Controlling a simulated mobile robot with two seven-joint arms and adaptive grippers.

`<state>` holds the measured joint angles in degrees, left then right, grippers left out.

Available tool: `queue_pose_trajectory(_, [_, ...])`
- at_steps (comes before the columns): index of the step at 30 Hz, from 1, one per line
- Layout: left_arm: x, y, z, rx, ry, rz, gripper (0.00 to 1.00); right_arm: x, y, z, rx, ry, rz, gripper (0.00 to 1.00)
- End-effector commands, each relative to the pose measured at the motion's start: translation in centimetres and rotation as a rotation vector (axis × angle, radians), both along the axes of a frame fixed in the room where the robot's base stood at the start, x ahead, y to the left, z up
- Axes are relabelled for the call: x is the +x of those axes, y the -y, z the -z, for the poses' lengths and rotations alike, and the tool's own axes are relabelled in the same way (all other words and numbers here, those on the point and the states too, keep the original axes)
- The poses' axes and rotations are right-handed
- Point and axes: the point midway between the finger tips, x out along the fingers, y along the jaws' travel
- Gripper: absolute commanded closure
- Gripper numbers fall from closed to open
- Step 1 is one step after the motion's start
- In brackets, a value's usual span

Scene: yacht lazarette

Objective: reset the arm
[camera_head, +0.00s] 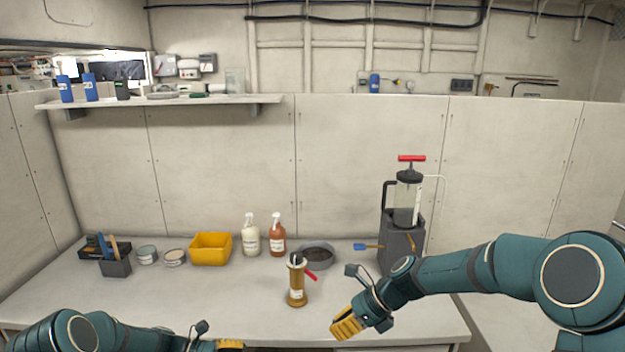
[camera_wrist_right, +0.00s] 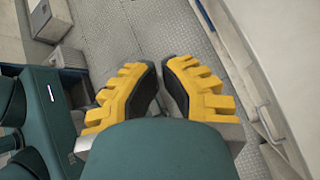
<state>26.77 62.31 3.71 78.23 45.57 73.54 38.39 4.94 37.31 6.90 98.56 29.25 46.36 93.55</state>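My right gripper (camera_head: 347,322) hangs over the front part of the workbench (camera_head: 200,305), right of the brown-yellow cylinder. It points down and to the left and holds nothing. My left forearm lies low at the bottom left.
The brown-yellow cylinder (camera_head: 296,283) stands closest to my right gripper. Behind are a grey round pan (camera_head: 318,262), two spray bottles (camera_head: 250,238), a yellow bin (camera_head: 211,248), tins (camera_head: 174,258), a tool holder (camera_head: 116,266) and a tall pump device (camera_head: 403,225). The front left bench is clear.

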Motion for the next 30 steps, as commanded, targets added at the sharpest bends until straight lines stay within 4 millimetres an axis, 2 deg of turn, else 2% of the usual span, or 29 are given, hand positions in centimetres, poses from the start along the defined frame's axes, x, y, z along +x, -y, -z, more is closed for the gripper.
queue_pose_trajectory(1, [0.0, 0.0, 0.0, 0.0, 0.0, 0.0, 0.37, 0.0, 0.0, 0.0, 0.0, 0.0, 0.0, 1.0])
queue_pose_trajectory(3, [-1.5, 1.5, 2.0, 0.079, 0.018, 0.037, 0.37, -1.0, 0.3, 3.0, -0.048, 0.055, -0.059, 1.0])
queue_pose_trajectory(11, [-7.3, 4.7, 8.3, 0.374, 0.162, 0.21, 0.37, -5.0, 1.7, 11.9, -0.221, 0.295, -0.332, 1.0])
queue_pose_trajectory(15, [-11.5, 5.7, 11.4, 0.551, 0.317, 0.371, 0.37, -8.5, 2.6, 17.2, -0.321, 0.457, -0.567, 1.0])
queue_pose_trajectory(18, [-14.6, 6.2, 12.9, 0.665, 0.467, 0.505, 0.37, -11.4, 3.2, 20.5, -0.383, 0.583, -0.766, 1.0])
queue_pose_trajectory(24, [-19.5, 7.2, 13.7, 0.816, 0.818, 0.759, 0.37, -17.1, 4.0, 25.0, -0.458, 0.835, -1.171, 1.0])
queue_pose_trajectory(30, [-22.4, 8.3, 12.7, 0.869, 1.089, 0.9, 0.37, -20.8, 4.1, 26.7, -0.482, 1.016, -1.441, 1.0])
